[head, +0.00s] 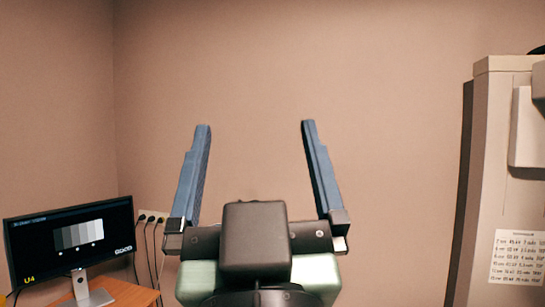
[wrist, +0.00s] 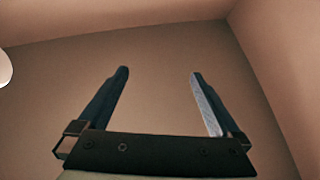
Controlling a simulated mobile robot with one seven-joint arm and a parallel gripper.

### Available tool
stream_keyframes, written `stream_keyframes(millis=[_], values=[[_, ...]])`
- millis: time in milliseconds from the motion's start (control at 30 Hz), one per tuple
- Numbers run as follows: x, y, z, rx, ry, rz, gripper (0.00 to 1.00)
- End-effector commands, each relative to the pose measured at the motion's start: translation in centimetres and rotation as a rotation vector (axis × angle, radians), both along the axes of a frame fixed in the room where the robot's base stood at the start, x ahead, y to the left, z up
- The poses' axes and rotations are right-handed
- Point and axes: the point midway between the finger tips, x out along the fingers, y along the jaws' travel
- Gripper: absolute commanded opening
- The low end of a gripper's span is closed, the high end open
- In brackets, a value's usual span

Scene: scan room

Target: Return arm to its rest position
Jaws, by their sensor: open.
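My gripper (head: 255,130) is raised in the middle of the head view, with its two blue fingers pointing up and spread wide apart. Nothing is between the fingers. Behind it is only bare pinkish wall. In the wrist view my gripper (wrist: 160,75) is also open and empty, facing the upper wall and the ceiling. The fingers touch nothing in either view.
A monitor (head: 75,245) stands on a wooden desk (head: 128,293) at the lower left, with cables and a wall socket (head: 152,216) beside it. A tall beige machine (head: 490,170) with a paper label (head: 517,258) stands at the right. The space around my gripper looks clear.

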Motion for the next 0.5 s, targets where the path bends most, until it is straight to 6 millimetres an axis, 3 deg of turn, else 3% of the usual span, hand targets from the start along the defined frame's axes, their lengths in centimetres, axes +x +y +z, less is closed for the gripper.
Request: stream_keyframes(millis=[33, 167, 500], values=[[-1.7, -0.4, 0.9, 0.022, -0.061, -0.009, 1.00], [-4.0, -1.3, 2.2, 0.047, -0.140, -0.033, 1.00], [-4.1, -1.3, 2.3, 0.047, -0.146, -0.035, 1.00]])
